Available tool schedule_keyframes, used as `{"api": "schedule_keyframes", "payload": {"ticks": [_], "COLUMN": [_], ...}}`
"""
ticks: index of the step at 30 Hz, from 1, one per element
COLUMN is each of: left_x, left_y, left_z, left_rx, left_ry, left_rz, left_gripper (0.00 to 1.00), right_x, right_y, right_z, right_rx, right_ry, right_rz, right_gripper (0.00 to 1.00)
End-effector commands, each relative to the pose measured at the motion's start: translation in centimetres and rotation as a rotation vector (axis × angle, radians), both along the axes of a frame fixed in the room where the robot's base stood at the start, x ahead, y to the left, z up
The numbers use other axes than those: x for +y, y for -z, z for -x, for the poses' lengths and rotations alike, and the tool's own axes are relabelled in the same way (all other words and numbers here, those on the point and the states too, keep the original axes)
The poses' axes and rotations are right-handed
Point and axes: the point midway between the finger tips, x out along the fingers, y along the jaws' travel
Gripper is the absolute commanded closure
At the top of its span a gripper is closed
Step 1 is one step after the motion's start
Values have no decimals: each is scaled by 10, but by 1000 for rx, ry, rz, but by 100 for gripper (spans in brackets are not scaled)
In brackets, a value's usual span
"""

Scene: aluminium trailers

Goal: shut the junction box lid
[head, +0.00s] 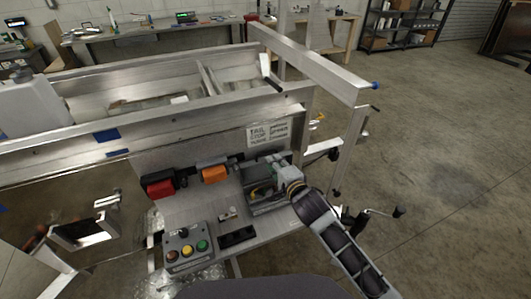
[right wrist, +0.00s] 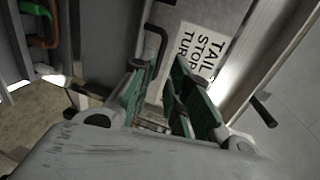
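The grey junction box (head: 268,203) is on the metal panel at the trailer's end, and it is open, with wires showing inside. In the right wrist view, green and orange wires (right wrist: 42,28) lie in the box at upper left. A grey plate (right wrist: 105,40), apparently the raised lid, stands beside them; its exact angle is hard to tell. My right gripper (right wrist: 160,95) has its green-padded fingers apart, with nothing seen held between them. In the head view it (head: 285,172) is at the box's back right, partly hiding it; contact is unclear. I cannot make out my left gripper.
A red lamp (head: 160,188) and an orange lamp (head: 214,174) sit left of the box, below a white label (head: 269,133). A button box (head: 187,248) stands front left. The trailer frame (head: 315,65) rises behind. Floor on the right is open.

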Motion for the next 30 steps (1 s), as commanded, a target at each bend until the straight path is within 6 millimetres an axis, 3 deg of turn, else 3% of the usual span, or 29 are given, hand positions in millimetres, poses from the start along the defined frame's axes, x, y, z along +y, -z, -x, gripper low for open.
{"api": "schedule_keyframes", "payload": {"ticks": [30], "left_x": [-7], "left_y": [-2], "left_z": [1], "left_rx": [1], "left_ry": [-1], "left_rz": [7], "left_gripper": [83], "right_x": [24], "right_y": [17], "right_z": [-71], "right_rx": [1], "right_ry": [0], "right_rz": [1], "right_gripper": [83]}}
